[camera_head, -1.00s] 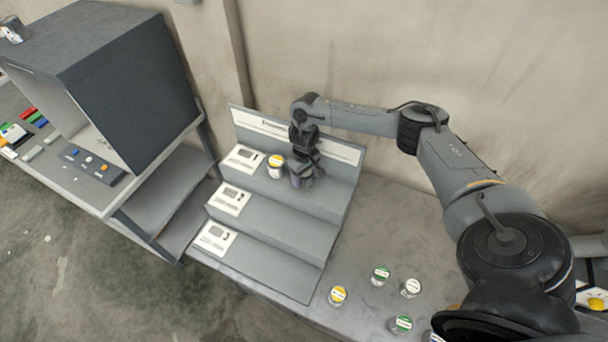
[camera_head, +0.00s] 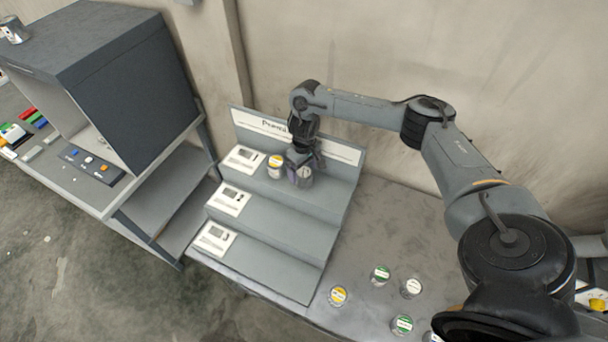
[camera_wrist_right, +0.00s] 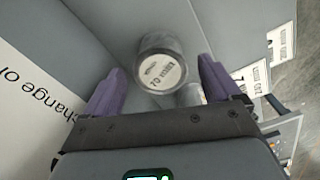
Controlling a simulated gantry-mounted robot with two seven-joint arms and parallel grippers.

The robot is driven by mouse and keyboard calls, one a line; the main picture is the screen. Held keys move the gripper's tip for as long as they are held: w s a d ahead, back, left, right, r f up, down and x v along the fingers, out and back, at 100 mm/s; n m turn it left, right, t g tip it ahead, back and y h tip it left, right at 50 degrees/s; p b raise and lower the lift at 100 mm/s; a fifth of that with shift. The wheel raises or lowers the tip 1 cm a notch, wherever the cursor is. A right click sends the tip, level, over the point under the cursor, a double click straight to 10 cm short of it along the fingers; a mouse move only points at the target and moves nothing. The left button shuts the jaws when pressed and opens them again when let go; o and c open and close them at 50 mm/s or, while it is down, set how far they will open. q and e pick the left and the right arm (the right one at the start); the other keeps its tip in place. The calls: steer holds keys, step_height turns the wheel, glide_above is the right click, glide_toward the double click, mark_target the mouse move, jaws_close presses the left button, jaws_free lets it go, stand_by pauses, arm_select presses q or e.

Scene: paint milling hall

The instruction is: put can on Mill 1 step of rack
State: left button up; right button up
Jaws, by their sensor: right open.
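The grey stepped rack (camera_head: 285,236) has three steps, each with a white card at its left end. A can with a white-grey lid (camera_head: 304,176) stands on the top step, right of a can with a yellow-orange lid (camera_head: 275,161). My right gripper (camera_head: 301,160) is open just behind and above the white-lidded can. In the right wrist view the lettered can lid (camera_wrist_right: 163,71) lies between the two spread purple fingers, with gaps on both sides. The card wording is too small to read in the head view. My left gripper is not in view.
Several cans with yellow, green (camera_head: 380,274) and white lids stand on the grey table (camera_head: 395,215) right of the rack. A dark cabinet (camera_head: 135,85) stands on a bench at the left. The middle and lower steps are empty beside their cards.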

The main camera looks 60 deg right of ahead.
mark_target(303, 173)
step_height(303, 173, up, 7)
steer(key=p, duration=0.3)
steer(key=shift+r, duration=0.2)
steer(key=shift+r+p, duration=0.25)
steer(key=shift+p, duration=0.05)
steer(key=shift+w+a, duration=0.15)
steer(key=shift+a, duration=0.1)
steer(key=w+a+f+n+t+y, duration=0.15)
steer(key=a+f+n, duration=0.25)
steer(key=a, duration=0.7)
steer(key=w+a+f+n+t, duration=0.2)
steer(key=a+f+n, duration=0.2)
steer(key=a, duration=0.8)
steer(key=s+a+r+n+t+y, duration=0.1)
steer(key=s+a+n+t+y, duration=0.2)
steer(key=a, duration=1.3)
steer(key=s+a+r+m+h, duration=0.1)
steer(key=s+r+m+h, duration=0.1)
steer(key=s+r, duration=0.25)
steer(key=s+d+m+g+h, duration=0.2)
steer(key=s+d+m+g, duration=0.1)
steer(key=s+d, duration=0.8)
steer(key=s+f, duration=0.1)
steer(key=s, duration=0.2)
steer(key=shift+s+m, duration=0.25)
steer(key=shift+m, duration=0.15)
